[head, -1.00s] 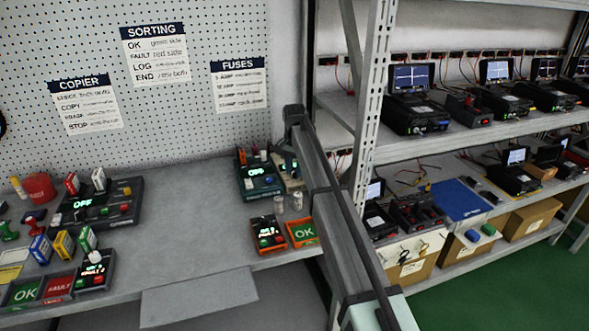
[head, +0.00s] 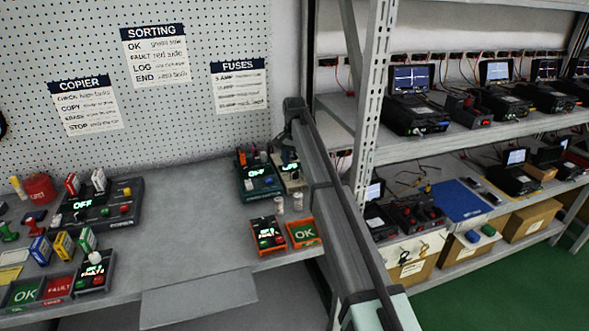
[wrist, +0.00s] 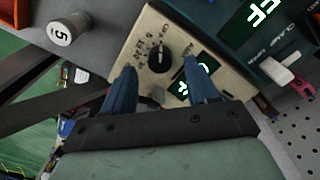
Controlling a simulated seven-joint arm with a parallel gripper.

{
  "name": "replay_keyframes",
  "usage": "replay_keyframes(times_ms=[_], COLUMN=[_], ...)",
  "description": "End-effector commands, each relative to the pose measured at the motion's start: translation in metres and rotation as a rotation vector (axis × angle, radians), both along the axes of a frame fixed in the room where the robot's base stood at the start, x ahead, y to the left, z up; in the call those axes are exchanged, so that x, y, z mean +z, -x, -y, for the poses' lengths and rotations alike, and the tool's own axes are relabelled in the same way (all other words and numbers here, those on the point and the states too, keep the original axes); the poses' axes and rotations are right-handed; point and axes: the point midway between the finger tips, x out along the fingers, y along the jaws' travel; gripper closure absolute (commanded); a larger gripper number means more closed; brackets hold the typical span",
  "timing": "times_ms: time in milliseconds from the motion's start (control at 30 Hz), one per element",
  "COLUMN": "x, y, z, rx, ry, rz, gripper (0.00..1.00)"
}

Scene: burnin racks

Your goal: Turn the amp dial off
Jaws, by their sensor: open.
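The amp dial (wrist: 160,59) is a black round knob with a pale pointer mark, ringed by printed marks on a beige box (wrist: 222,85). The mark points to the top of the wrist view. The box's green lit display (wrist: 183,90) is partly hidden by a finger. My gripper (wrist: 159,66) is open, its two blue fingers on either side of the dial in the picture, with gaps showing. I cannot tell how high the fingertips are above the box. In the head view the beige box (head: 293,182) stands at the back right of the bench.
A teal box (wrist: 228,38) with a green display and a white lever (wrist: 280,71) adjoins the beige box. A white cylinder marked 5 (wrist: 68,29) stands nearby. An orange OK tray (head: 303,233) is in front. The middle of the bench (head: 185,220) is clear.

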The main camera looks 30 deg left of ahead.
Motion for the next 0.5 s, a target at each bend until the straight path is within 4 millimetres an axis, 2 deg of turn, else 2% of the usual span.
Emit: replay_keyframes(times_ms=[300, 500], x=[0.064, 0.094], y=[-0.001, -0.001], z=[-0.001, -0.001], rx=[0.0, 0.0], ry=[-0.001, -0.001], rz=[0.001, 0.001], gripper=[0.42, 0.42])
